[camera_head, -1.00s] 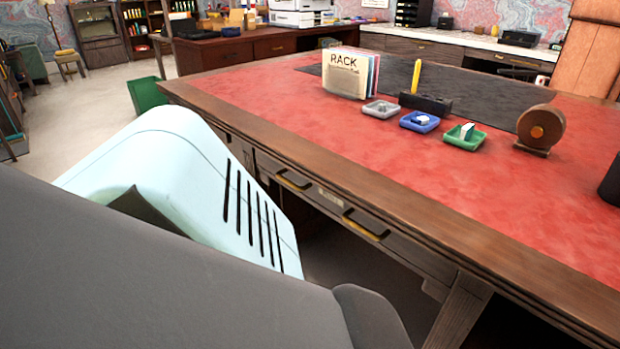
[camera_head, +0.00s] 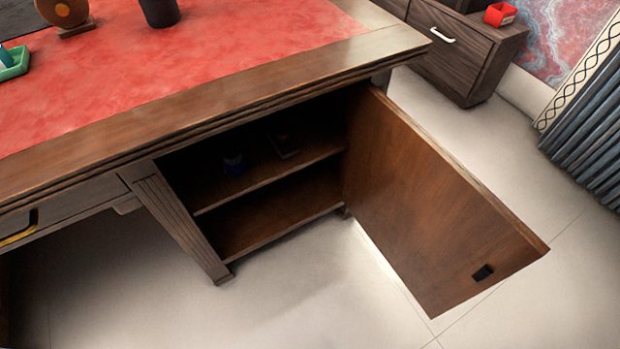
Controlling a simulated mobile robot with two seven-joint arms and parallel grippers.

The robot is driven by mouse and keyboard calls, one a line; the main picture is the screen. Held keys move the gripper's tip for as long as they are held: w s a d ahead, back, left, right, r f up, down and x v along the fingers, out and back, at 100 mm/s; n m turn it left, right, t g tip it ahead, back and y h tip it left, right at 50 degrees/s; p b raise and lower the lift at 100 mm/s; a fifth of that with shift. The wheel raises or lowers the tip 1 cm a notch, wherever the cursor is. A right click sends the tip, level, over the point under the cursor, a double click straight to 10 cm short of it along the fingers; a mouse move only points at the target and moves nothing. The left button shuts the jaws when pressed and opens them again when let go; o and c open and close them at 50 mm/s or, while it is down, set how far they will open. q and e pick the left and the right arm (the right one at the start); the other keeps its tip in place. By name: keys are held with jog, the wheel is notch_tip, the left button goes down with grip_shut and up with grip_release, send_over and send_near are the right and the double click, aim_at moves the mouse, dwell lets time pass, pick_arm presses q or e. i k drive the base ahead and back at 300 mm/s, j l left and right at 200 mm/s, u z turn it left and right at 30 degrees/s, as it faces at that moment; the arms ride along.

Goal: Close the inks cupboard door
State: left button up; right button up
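The cupboard door (camera_head: 430,205) is a brown wooden panel, hinged at the right side of the opening and swung wide open toward the lower right. A small dark catch or fitting (camera_head: 483,272) sits near its free edge. The open cupboard (camera_head: 275,212) under the desk has a middle shelf (camera_head: 270,178). Neither gripper shows in the head view.
The red-topped desk (camera_head: 190,70) overhangs the cupboard; its wooden edge runs across the view. A dark cabinet (camera_head: 450,55) with a red tray (camera_head: 500,14) stands behind at right, near blue-grey curtain folds (camera_head: 590,135). The pale floor (camera_head: 300,300) in front is clear.

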aim_at(434, 222)
jog(key=l+u, duration=0.2)
jog(key=u, duration=0.25)
jog(key=l+u, duration=0.15)
jog(key=u, duration=0.25)
jog(key=l+u, duration=0.25)
jog(key=l, duration=0.2)
jog(key=k+l+u, duration=0.25)
jog(key=l, duration=0.2)
jog(key=k+l, duration=0.1)
jog(key=l, duration=0.35)
jog(key=k+l+u, duration=0.1)
jog(key=l, duration=0.3)
jog(key=k+l, duration=0.15)
jog(key=l, duration=0.25)
jog(key=k+l+u, duration=0.1)
jog(key=l, duration=0.35)
jog(key=k+l, duration=0.15)
jog(key=l, duration=0.25)
